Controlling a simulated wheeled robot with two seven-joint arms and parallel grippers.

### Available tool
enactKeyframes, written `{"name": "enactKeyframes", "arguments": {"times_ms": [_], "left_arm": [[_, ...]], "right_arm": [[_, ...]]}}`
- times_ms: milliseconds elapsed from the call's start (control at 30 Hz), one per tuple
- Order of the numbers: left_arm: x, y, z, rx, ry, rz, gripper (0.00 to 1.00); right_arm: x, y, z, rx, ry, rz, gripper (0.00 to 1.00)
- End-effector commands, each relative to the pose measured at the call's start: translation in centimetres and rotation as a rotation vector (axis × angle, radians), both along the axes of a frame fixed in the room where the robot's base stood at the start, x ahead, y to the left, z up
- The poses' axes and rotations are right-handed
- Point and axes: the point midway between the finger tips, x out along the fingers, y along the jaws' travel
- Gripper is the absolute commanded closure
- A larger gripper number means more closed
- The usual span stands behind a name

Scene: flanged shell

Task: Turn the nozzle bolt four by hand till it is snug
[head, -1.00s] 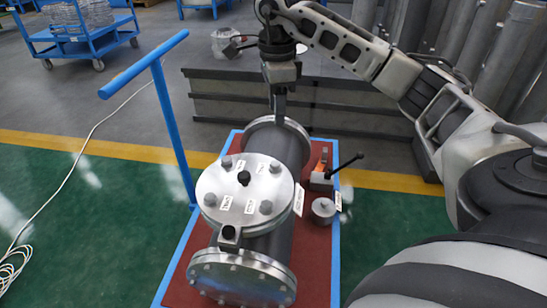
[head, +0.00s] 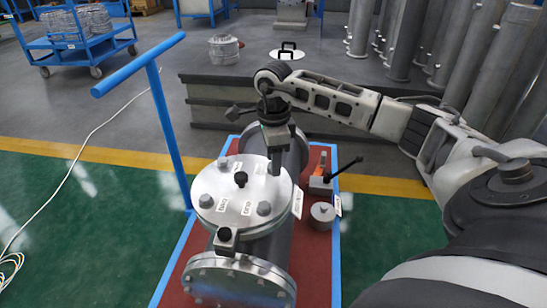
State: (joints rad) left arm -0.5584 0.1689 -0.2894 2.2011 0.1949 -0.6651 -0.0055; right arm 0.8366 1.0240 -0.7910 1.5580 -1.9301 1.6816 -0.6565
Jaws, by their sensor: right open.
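The flanged shell (head: 281,238) lies on a red-topped cart, with a round metal cover (head: 230,186) on its upward nozzle. Three bolt heads show on the cover: back left (head: 223,163), front left (head: 206,201) and front right (head: 264,208). The back right bolt is hidden behind my right gripper. Small white labels sit by the bolts, too small to read surely, so I cannot tell which is bolt four. My right gripper (head: 275,172) points down at the cover's back right edge, open; I cannot tell whether it touches the bolt. My left gripper is out of view.
A grey cylinder (head: 322,213) and a block with a black lever (head: 321,184) sit right of the shell. The cart's blue handle (head: 163,110) rises at the left. A low grey platform (head: 225,97) stands behind.

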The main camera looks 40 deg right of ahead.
Motion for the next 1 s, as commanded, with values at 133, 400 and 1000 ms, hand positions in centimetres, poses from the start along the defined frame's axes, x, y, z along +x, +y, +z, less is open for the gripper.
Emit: {"name": "enactKeyframes", "arguments": {"times_ms": [133, 400, 1000], "left_arm": [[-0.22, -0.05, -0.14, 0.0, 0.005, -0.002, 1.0], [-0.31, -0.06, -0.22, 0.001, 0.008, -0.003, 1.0], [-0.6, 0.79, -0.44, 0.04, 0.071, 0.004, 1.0]], "right_arm": [[0.01, 0.01, 0.02, 0.0, 0.0, 0.0, 0.62], [0.01, 0.01, 0.05, 0.0, 0.0, -0.001, 1.0], [0.01, -0.01, 0.41, 0.0, 0.0, -0.283, 1.0]]}}
